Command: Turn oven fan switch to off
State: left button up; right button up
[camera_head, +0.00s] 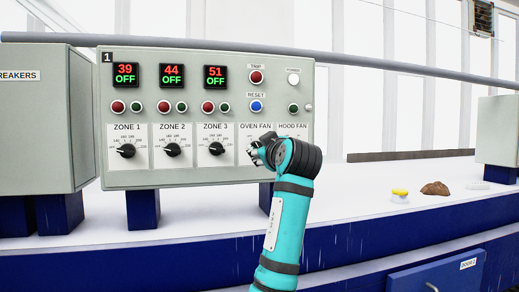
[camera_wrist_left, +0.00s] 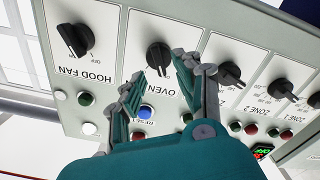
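The grey control panel (camera_head: 215,80) carries an OVEN FAN label (camera_head: 255,125) in the head view; its switch is hidden there behind my left gripper (camera_head: 258,149). In the upside-down left wrist view the black oven fan switch (camera_wrist_left: 159,56) shows on a white plate. My left gripper (camera_wrist_left: 160,76) is open, its two fingers apart and pointing at the panel, with the switch showing between and just beyond the fingertips. I cannot tell whether they touch it. The switch's exact setting is not readable. My right gripper is not in view.
The hood fan switch (camera_wrist_left: 74,40) and zone 3 knob (camera_wrist_left: 231,75) flank the oven fan switch. A blue reset button (camera_head: 256,106) and red trip button (camera_head: 256,77) sit above it. Zone displays read OFF. A yellow-topped item (camera_head: 400,194) and brown lump (camera_head: 435,188) lie on the bench.

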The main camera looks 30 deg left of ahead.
pick_arm(q)
jog(key=v, duration=0.8)
jog(key=shift+s+d, duration=0.2)
jog(key=shift+d, duration=0.05)
